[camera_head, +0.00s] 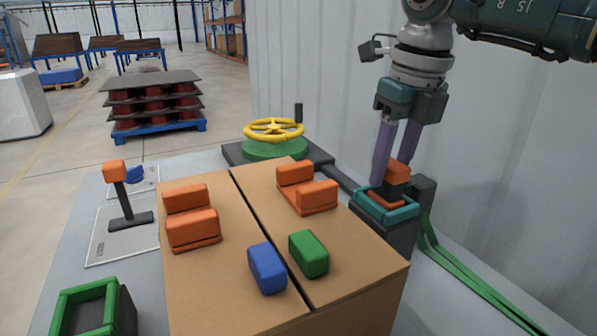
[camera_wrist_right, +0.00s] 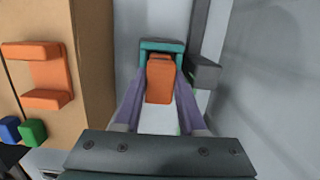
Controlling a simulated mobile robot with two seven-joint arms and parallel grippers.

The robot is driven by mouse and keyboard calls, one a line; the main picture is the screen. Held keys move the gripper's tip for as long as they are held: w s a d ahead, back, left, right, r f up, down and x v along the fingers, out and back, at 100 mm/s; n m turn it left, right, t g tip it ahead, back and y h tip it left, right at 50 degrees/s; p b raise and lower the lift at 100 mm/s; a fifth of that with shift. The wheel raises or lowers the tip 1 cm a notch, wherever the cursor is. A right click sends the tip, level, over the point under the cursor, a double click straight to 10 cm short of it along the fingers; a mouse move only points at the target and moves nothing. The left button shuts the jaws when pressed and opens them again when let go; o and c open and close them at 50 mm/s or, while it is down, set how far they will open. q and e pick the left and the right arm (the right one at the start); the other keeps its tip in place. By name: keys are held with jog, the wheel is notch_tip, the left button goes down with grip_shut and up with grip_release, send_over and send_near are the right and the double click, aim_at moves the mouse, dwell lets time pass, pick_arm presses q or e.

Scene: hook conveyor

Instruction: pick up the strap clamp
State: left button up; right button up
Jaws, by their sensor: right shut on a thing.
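My right gripper (camera_head: 394,168) has its purple fingers pointing down on either side of an orange strap clamp (camera_head: 397,173). It is shut on the clamp, at the teal-rimmed holder (camera_head: 388,211) right of the cardboard boxes. In the right wrist view the orange clamp (camera_wrist_right: 159,82) sits between the fingertips (camera_wrist_right: 162,66), in front of the teal rim (camera_wrist_right: 162,43). I cannot tell whether the clamp touches the holder. Two more orange C-shaped clamps lie on the boxes, one on the left box (camera_head: 192,222) and one on the right box (camera_head: 307,190). My left gripper is not in view.
A blue block (camera_head: 267,268) and a green block (camera_head: 308,254) lie on the boxes. A yellow handwheel (camera_head: 273,129) stands behind. A green open bin (camera_head: 85,300) and an orange-topped post (camera_head: 122,195) are at left. Green straps (camera_head: 480,280) run down at right, near the wall.

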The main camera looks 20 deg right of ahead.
grip_shut()
